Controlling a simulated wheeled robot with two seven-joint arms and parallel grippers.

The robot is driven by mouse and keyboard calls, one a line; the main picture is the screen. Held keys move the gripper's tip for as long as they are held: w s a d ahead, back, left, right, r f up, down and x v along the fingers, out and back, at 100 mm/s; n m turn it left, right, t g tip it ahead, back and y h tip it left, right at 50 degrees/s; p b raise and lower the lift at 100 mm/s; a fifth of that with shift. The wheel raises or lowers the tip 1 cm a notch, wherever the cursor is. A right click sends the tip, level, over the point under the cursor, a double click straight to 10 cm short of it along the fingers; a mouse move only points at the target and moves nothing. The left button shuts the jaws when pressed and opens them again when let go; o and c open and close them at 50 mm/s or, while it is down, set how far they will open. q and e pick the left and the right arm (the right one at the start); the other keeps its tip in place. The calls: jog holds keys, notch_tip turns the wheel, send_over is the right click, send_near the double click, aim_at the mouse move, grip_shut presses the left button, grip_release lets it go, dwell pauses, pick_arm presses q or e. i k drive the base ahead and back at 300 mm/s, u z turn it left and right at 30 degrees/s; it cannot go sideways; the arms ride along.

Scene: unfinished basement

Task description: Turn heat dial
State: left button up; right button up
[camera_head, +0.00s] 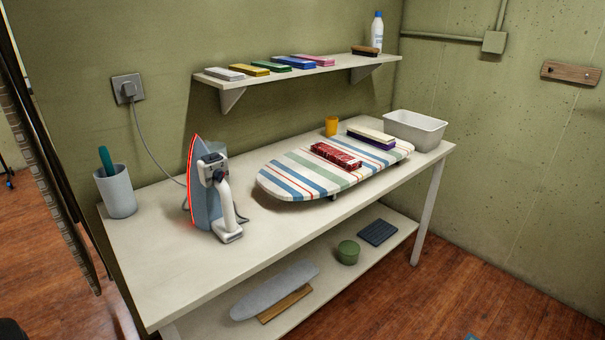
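A blue and white iron (205,195) stands upright on its heel near the left part of the white table (150,255). The edge of its soleplate shows red. A small dark round part, which looks like the heat dial (219,174), sits on the iron's body near the handle (228,208). Its markings are too small to read. The iron's cord runs to a plug in the wall socket (128,89). Neither of my grippers shows in the head view.
A grey cup (115,191) holding a teal item stands left of the iron. A small striped ironing board (290,186) with folded cloths, an orange cup (331,126) and a white bin (415,131) are to the right. A wall shelf (300,73) hangs above. The table front is clear.

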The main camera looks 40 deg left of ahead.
aim_at(218, 175)
jog(key=z, duration=0.15)
jog(key=i, duration=2.9)
jog(key=u, duration=4)
